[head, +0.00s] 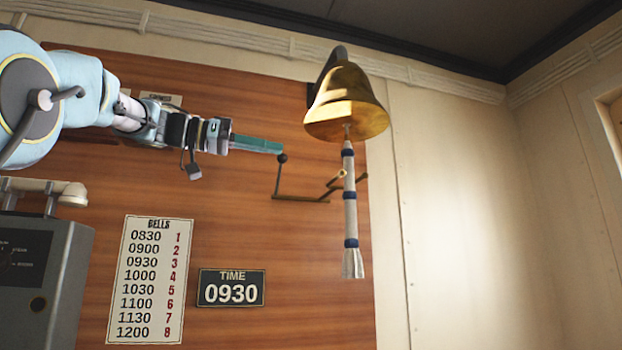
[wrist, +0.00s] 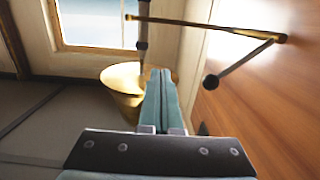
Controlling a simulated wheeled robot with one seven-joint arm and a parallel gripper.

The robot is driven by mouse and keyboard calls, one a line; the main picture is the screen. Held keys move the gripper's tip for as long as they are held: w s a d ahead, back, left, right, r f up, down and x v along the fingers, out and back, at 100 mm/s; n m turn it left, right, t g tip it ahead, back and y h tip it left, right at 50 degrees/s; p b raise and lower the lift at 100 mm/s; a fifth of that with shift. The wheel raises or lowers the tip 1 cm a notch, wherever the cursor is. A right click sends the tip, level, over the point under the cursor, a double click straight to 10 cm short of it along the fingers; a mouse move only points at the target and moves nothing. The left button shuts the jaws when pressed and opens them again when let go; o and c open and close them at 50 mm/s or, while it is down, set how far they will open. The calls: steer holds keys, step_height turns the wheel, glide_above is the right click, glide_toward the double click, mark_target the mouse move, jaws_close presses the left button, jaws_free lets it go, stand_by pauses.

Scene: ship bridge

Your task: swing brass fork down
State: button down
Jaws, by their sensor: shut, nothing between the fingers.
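The brass fork (head: 300,198) is on the wood panel below the bell, its bar roughly level. Its prongs reach the white bell rope (head: 349,215), seemingly one on each side; I cannot tell if they touch it. A crank arm with a black knob (head: 282,158) rises from the bar's left end. In the wrist view the fork's bar (wrist: 205,25) crosses the top, with the knob (wrist: 211,82) right of my fingers. My gripper (head: 281,148) is shut and empty, its tip just above the knob. The shut fingers also show in the wrist view (wrist: 160,75).
The brass bell (head: 345,105) hangs right of my gripper, and also shows in the wrist view (wrist: 122,80). A bells chart (head: 146,280) and a time sign (head: 231,288) are on the panel below. A grey box (head: 60,275) stands lower left. The right side is clear.

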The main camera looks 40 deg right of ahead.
steer(key=shift+s+r, duration=0.1)
steer(key=shift+r, duration=0.05)
steer(key=s+d+f+p, duration=0.4)
steer(key=d+p, duration=0.1)
steer(key=d, duration=0.5)
steer(key=shift+f, duration=0.35)
steer(key=shift+w+f, duration=0.1)
